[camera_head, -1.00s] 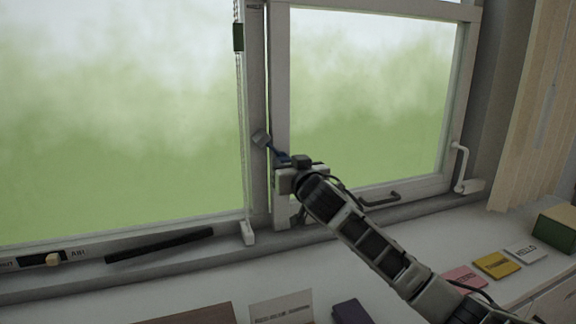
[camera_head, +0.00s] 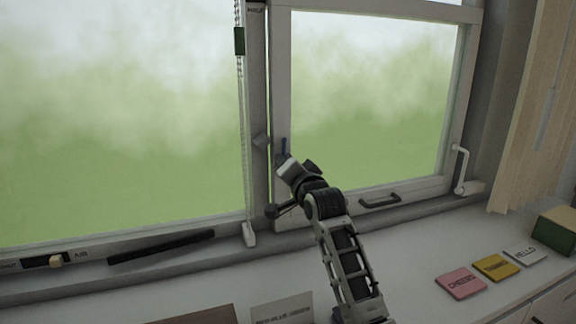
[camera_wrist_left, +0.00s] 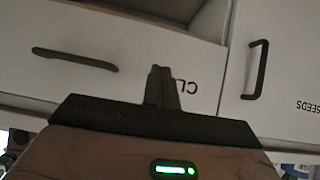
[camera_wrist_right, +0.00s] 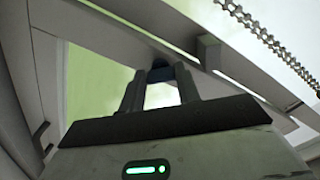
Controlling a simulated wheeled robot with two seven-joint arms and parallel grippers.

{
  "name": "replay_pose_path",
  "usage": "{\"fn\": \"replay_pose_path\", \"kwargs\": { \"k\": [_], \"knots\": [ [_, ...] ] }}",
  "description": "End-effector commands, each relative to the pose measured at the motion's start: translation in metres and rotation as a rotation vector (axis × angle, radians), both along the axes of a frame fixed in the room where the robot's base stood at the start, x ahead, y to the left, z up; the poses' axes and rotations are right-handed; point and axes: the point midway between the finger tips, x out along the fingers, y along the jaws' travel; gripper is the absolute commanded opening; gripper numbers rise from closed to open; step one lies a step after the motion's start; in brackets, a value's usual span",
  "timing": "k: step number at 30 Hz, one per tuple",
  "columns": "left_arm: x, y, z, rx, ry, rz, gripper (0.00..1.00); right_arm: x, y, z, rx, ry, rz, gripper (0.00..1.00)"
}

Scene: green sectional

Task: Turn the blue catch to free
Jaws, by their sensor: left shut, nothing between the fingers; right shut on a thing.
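The blue catch (camera_head: 284,147) is on the left upright of the right window sash (camera_head: 278,80). In the head view its lever stands about upright, apart from the grey block (camera_head: 261,140) on the post to its left. My right gripper (camera_head: 283,161) is at the catch and hides its lower part. In the right wrist view the fingers (camera_wrist_right: 160,88) are shut on the dark blue catch (camera_wrist_right: 159,74). My left gripper (camera_wrist_left: 163,82) is shut and empty in front of white drawers, seen only in the left wrist view.
A bead chain with a green piece (camera_head: 239,41) hangs left of the post. A dark handle (camera_head: 380,200) is on the sash's bottom rail and a white crank handle (camera_head: 461,170) is at its right. Pink (camera_head: 461,283), yellow (camera_head: 495,267) and white cards lie on the sill.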

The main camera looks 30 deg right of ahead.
Motion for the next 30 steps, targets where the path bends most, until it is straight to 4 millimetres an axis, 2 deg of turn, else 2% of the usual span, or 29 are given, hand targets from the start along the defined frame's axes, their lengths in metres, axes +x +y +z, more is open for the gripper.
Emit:
{"fn": "replay_pose_path", "kwargs": {
  "k": [15, 24, 30],
  "knots": [
    [0.0021, 0.0023, 0.0008, 0.002, -0.004, 0.005, 0.00, 0.0005, 0.0017, 0.0004, 0.462, -0.107, 0.001, 0.10],
    [0.0021, 0.0018, 0.0008, 0.001, -0.004, 0.005, 0.00, 0.0005, 0.0015, 0.0014, 0.634, -0.150, 0.001, 0.10],
    [0.0019, 0.0009, 0.0008, 0.000, -0.003, 0.003, 0.00, 0.0004, 0.0014, 0.0012, 0.691, -0.162, 0.000, 0.10]
  ]
}}
